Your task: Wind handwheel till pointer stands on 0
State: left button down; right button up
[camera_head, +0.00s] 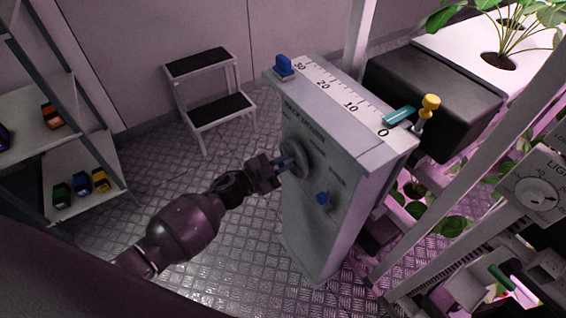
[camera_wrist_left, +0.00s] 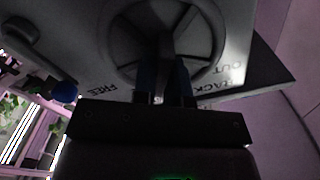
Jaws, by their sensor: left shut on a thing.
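A grey cabinet (camera_head: 330,215) stands upright with a white scale on its top marked 30, 20, 10 and 0. A teal pointer (camera_head: 399,115) lies across the scale's edge close to the 0 mark; whether it is exactly on it I cannot tell. The round grey handwheel (camera_head: 298,158) is on the cabinet's front face, and its rim and spokes fill the top of the left wrist view (camera_wrist_left: 120,40). My left gripper (camera_head: 284,166) is shut on the handwheel, at a part near its middle; the fingers partly hide the grip. My right gripper is out of view.
A blue knob (camera_head: 323,198) sits low on the cabinet face, a blue block (camera_head: 284,66) and a yellow-topped lever (camera_head: 429,104) at the top ends. A plant rack (camera_head: 478,165) stands close on the right. A step stool (camera_head: 205,85) stands behind; the floor left of the cabinet is clear.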

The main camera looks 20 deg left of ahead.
pick_arm(q)
jog(key=m, duration=0.4)
jog(key=shift+f, duration=0.1)
jog(key=m+b, duration=0.1)
jog(key=m, duration=0.2)
jog(key=shift+d+f+m, duration=0.1)
jog(key=shift+m, duration=0.3)
jog(key=m, duration=0.2)
jog(key=shift+s+m, duration=0.1)
jog(key=shift+m, duration=0.2)
jog(key=shift+m+b, duration=0.3)
jog(key=shift+m, duration=0.3)
jog(key=c, duration=1.2)
grip_release()
jog(key=shift+o, duration=0.2)
